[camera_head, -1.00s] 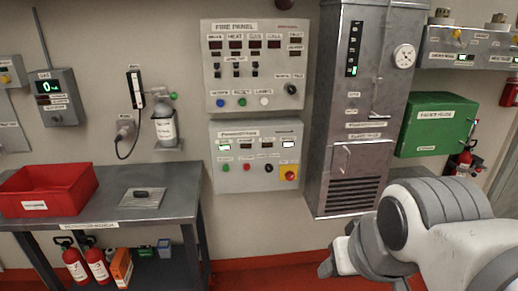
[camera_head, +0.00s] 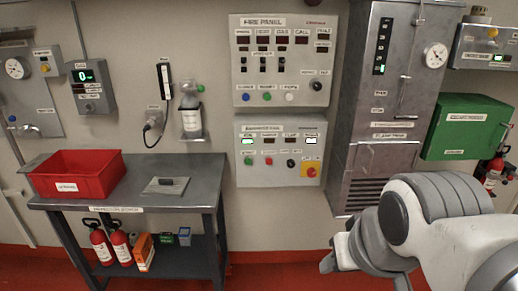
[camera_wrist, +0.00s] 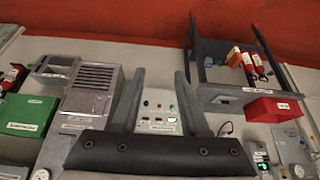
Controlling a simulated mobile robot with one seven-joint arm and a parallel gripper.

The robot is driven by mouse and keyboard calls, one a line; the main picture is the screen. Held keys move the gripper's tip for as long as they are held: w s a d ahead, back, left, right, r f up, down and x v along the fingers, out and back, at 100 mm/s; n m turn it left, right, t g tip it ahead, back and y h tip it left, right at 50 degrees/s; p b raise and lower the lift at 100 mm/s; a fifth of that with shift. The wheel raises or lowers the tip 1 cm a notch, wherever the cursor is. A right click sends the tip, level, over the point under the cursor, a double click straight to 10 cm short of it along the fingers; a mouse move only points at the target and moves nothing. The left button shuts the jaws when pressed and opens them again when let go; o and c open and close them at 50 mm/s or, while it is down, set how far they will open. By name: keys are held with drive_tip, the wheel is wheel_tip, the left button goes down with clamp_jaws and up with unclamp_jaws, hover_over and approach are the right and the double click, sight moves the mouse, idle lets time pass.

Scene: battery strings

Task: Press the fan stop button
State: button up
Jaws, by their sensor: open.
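The lower wall panel (camera_head: 281,150) hangs below the fire panel. It bears a green button (camera_head: 248,161), a red button (camera_head: 269,161), a black button (camera_head: 291,163) and a larger red button (camera_head: 310,172) on a yellow plate. Its small labels are too blurred to tell which is the fan stop. The same panel shows upside down in the wrist view (camera_wrist: 158,112), between my fingers. My gripper (camera_wrist: 159,72) is open and empty, apart from the panel. In the head view my arm is at the lower right, and the fingers are not clear.
The fire panel (camera_head: 281,62) is above. A grey cabinet (camera_head: 385,100) stands right of the panels, with a green box (camera_head: 466,126) beyond. A table (camera_head: 130,198) with a red bin (camera_head: 76,175) is at left. Floor between table and arm looks clear.

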clamp_jaws()
idle(1.5)
